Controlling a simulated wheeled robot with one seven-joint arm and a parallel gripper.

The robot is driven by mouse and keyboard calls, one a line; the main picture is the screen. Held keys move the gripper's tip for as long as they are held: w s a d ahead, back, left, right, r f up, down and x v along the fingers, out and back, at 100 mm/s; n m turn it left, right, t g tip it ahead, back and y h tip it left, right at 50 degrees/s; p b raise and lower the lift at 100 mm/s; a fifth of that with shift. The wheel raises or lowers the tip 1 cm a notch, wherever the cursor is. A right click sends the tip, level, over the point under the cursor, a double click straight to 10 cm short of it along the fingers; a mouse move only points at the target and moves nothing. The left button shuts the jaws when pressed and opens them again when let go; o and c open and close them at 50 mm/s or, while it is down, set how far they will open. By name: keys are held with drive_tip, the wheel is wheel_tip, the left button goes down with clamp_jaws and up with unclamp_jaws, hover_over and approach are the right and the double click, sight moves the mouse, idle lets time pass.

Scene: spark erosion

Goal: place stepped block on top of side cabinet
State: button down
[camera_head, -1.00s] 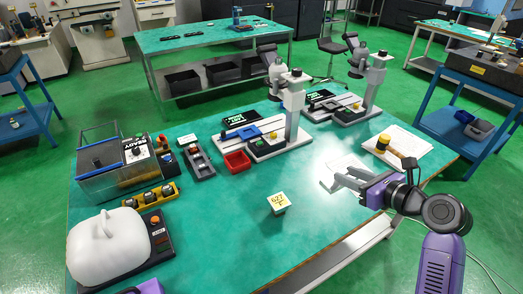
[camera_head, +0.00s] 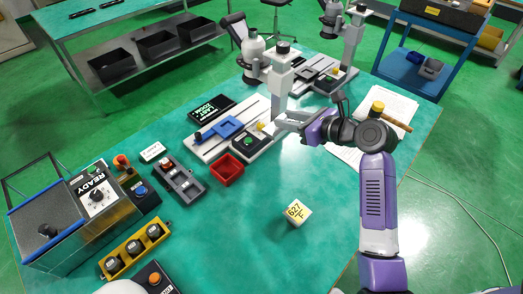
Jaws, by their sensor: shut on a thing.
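My gripper (camera_head: 277,125) reaches in from the right over the front of the nearer measuring stand. Its fingers are closed around a small pale yellow thing (camera_head: 263,127), which I take to be the stepped block. The fingers hide most of it, and its steps cannot be made out. I cannot tell whether it still touches the stand's base. I cannot make out a side cabinet for certain in this view.
The green table carries a red tray (camera_head: 227,170), a white block marked 627 (camera_head: 298,212), a grey fixture (camera_head: 181,182) and a control box (camera_head: 100,195). A mallet (camera_head: 390,117) lies on papers. A blue cart (camera_head: 421,62) stands behind right.

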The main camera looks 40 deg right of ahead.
wheel_tip(320, 180, down, 19)
drive_tip(key=shift+f+b, duration=0.1)
drive_tip(key=shift+b, duration=0.95)
drive_tip(key=c, duration=1)
unclamp_jaws()
drive_tip(key=shift+f, duration=0.1)
